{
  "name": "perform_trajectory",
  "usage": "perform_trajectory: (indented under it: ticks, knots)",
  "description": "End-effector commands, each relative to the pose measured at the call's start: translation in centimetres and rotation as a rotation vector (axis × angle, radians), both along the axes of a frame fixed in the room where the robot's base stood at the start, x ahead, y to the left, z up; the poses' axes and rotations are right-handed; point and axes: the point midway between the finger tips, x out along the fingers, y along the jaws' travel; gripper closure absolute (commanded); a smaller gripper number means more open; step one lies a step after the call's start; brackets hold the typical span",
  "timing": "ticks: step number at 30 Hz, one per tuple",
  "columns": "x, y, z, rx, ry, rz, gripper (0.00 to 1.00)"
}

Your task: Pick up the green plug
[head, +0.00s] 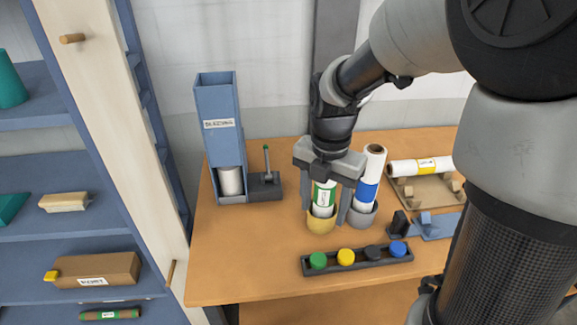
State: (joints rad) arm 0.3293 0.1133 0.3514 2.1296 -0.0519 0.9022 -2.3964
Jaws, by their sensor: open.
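The green plug (318,260) is a round cap at the left end of a dark narrow rack (357,262) near the front of the table. My gripper (325,208) points down behind the rack, above and behind the green plug and apart from it. Its fingers are open, one on each side of a white roll with a green label (324,196). That roll stands upright in a yellow cup (321,222). I cannot tell whether the fingers touch the roll.
Yellow (346,257), black (373,252) and blue (398,249) plugs share the rack. A roll with a blue label (370,180) stands close right of my gripper. A blue dispenser (220,130) stands at left. The table (235,255) is clear at front left.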

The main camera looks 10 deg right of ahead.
Motion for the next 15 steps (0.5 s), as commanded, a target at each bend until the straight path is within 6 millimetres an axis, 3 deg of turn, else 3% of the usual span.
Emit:
perform_trajectory:
  ticks: [5, 15]
  knots:
    - [-0.2, 0.0, -2.6, 0.003, 0.010, 0.023, 0.45]
    - [-0.2, 0.1, -9.9, 0.003, 0.010, 0.021, 0.45]
